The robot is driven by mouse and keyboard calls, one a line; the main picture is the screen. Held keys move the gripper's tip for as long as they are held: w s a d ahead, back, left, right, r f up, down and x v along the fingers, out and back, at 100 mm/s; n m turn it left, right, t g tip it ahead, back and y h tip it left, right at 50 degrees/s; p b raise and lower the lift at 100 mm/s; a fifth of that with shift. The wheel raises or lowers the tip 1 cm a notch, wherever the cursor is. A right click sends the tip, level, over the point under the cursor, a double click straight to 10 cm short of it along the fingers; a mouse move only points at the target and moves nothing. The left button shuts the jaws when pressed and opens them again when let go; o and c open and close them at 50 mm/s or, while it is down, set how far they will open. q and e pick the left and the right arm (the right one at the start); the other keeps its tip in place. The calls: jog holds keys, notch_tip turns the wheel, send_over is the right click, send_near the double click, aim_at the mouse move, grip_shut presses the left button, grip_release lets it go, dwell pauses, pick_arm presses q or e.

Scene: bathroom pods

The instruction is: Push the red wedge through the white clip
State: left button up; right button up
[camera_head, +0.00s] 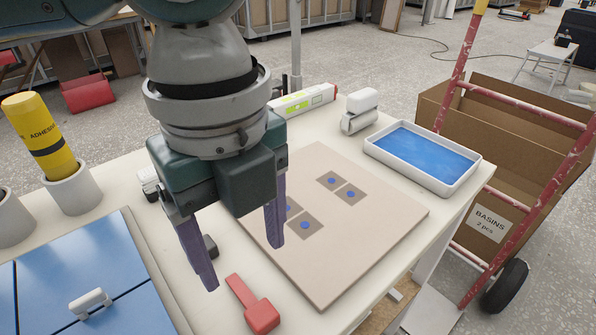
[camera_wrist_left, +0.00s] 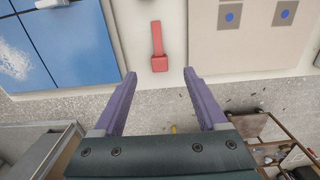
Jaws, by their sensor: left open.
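The red wedge (camera_head: 254,308) lies on the pale table top near its front edge, with a narrow tongue and a thicker block end. It also shows in the wrist view (camera_wrist_left: 158,45), in line with the gap between my fingers. The white clip (camera_head: 90,302) sits on the blue tiles at the lower left, across a seam. Part of it shows at the top edge of the wrist view (camera_wrist_left: 50,3). My left gripper (camera_head: 242,264) points down with its purple fingers apart and empty, close to the wedge but not around it. My right gripper is out of view.
A beige board (camera_head: 370,235) with grey squares and blue dots lies right of the wedge. A blue-filled tray (camera_head: 472,178), a white roller (camera_head: 360,110) and a long marked tool (camera_head: 308,99) stand behind. A yellow adhesive tube (camera_head: 40,135) stands at the left. The blue tiled panel (camera_head: 75,260) lies at the front left.

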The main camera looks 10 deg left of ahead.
aim_at(256, 306)
pick_arm(q)
jog(key=f, duration=0.3)
jog(key=shift+s+d+f, duration=0.25)
jog(key=shift+s+f, duration=0.1)
notch_tip(256, 306, down, 5)
jog(key=shift+f+b, duration=0.15)
jog(key=shift+b, duration=0.35)
grip_shut()
